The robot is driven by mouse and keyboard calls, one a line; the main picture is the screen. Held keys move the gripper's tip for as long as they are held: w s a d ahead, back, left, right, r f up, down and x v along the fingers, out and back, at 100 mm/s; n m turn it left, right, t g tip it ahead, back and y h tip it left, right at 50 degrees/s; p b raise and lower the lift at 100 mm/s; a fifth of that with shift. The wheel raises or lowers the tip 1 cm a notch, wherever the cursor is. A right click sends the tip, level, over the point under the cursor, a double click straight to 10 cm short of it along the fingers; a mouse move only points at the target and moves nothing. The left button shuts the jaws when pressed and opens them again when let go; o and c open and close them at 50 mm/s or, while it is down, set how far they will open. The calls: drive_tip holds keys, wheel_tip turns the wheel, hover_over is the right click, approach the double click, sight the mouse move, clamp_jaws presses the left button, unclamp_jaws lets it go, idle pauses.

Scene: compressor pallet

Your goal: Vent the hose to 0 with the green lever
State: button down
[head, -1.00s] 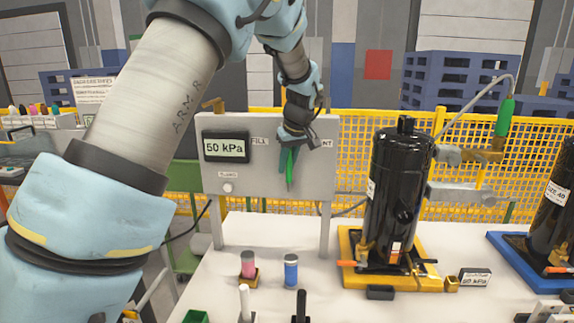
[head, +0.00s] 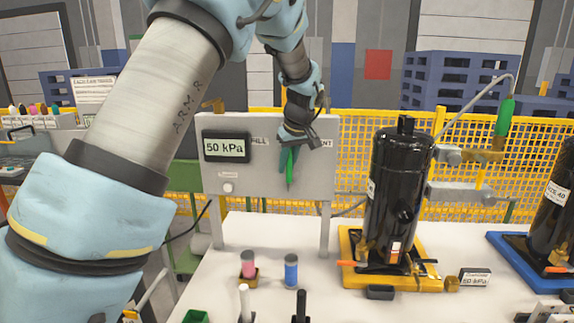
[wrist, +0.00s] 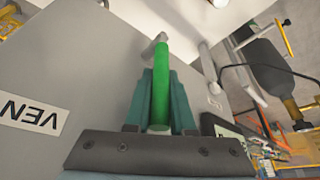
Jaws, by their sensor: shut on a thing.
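The green lever (wrist: 160,95) lies between the two teal fingers of my gripper (wrist: 161,97) in the wrist view. My gripper (head: 289,165) is shut on it at the front of the grey panel (head: 270,185). The panel display (head: 226,147) reads 50 kPa. The VENT label (wrist: 30,114) shows beside the lever in the wrist view; in the head view my gripper stands between FILL and the partly covered VENT lettering.
The black compressor (head: 398,190) stands on a yellow pallet (head: 425,284) right of the panel. A small block (head: 474,278) reads 50 kPa. Pink (head: 248,264) and blue (head: 291,271) cylinders stand on the white table (head: 330,300) before the panel. Yellow mesh fencing stands behind.

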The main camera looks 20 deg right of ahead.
sight(298, 166)
drive_tip(key=shift+d, duration=0.1)
drive_tip(key=y, duration=0.1)
drive_tip(key=s+d+t+y+b, duration=0.1)
drive_tip(key=d+t+y+b, duration=0.1)
drive_tip(key=shift+s+d+f+m, duration=0.2)
drive_tip(key=shift+f+m, duration=0.1)
drive_tip(key=shift+m, duration=0.1)
drive_tip(key=shift+s+d+f+m+t+y+b, duration=0.15)
drive_tip(key=shift+s+d+f+t+y+b, duration=0.2)
drive_tip(key=shift+t+y+b, duration=0.3)
drive_tip(key=shift+s+d+f+m+t+y+b, duration=0.1)
drive_tip(key=shift+d+m+t+y+b, duration=0.1)
drive_tip(key=shift+d+t+y+b, duration=0.45)
drive_tip(key=shift+s+d+f+m+t+y+b, duration=0.15)
drive_tip(key=shift+s+d+f+t+y+b, duration=0.15)
drive_tip(key=shift+y+b, duration=0.65)
drive_tip(key=shift+y, duration=0.25)
drive_tip(key=c, duration=1)
unclamp_jaws()
drive_tip(key=shift+c, duration=0.2)
drive_tip(key=b+v, duration=0.2)
drive_tip(key=v, duration=0.8)
drive_tip(key=shift+s+d+r, duration=0.2)
drive_tip(key=shift+s, duration=0.05)
